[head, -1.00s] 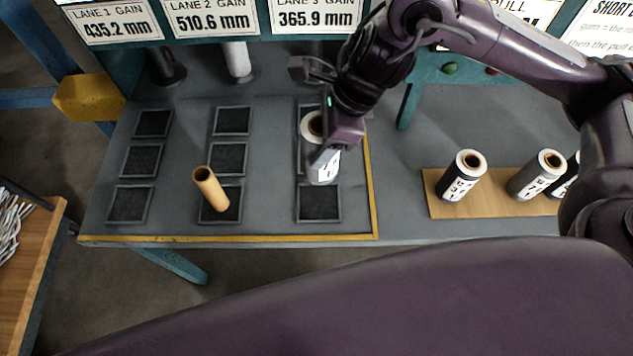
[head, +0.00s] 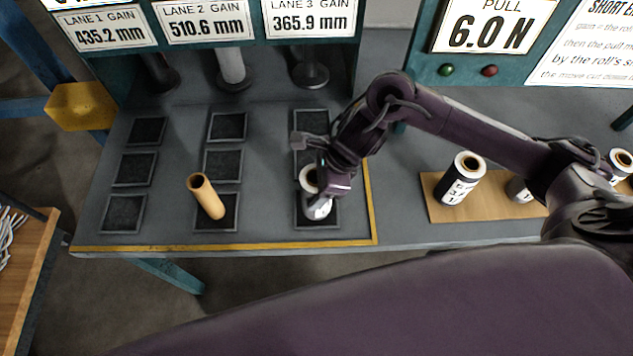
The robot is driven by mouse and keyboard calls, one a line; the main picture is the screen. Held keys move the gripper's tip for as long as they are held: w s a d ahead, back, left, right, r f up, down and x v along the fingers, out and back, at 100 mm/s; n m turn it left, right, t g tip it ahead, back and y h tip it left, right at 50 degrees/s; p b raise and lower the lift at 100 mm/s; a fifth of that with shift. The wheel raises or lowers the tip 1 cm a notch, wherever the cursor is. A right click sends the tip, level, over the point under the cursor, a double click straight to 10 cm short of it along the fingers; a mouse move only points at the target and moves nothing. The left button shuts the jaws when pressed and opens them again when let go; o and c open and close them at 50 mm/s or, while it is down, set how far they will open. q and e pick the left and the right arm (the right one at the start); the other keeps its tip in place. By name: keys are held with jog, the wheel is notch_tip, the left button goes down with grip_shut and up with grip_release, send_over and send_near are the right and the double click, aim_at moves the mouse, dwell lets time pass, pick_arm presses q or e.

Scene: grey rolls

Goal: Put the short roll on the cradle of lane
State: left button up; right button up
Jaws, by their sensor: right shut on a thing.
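My right gripper (head: 322,183) is shut on a pale roll (head: 317,210) with a hollow core. It holds the roll at the front dark square pad (head: 303,222) of the lane 3 column. The gripper hides part of the roll, and I cannot tell whether its base touches the pad. A bare brown cardboard tube (head: 207,197) stands tilted at the front pad of lane 2 (head: 229,220). The lane 1 pads (head: 125,211) are empty. My left gripper is not in view.
A wooden board (head: 437,207) at right bears a black-and-white labelled roll (head: 461,180) and another roll (head: 519,189), partly behind my arm. Gain signs (head: 311,21) hang above the posts at the back. A yellow strip (head: 220,247) edges the grey table's front.

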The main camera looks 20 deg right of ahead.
jog(key=shift+f, duration=0.15)
jog(key=o, duration=1.1)
jog(key=v, duration=1.2)
jog(key=shift+s, duration=0.1)
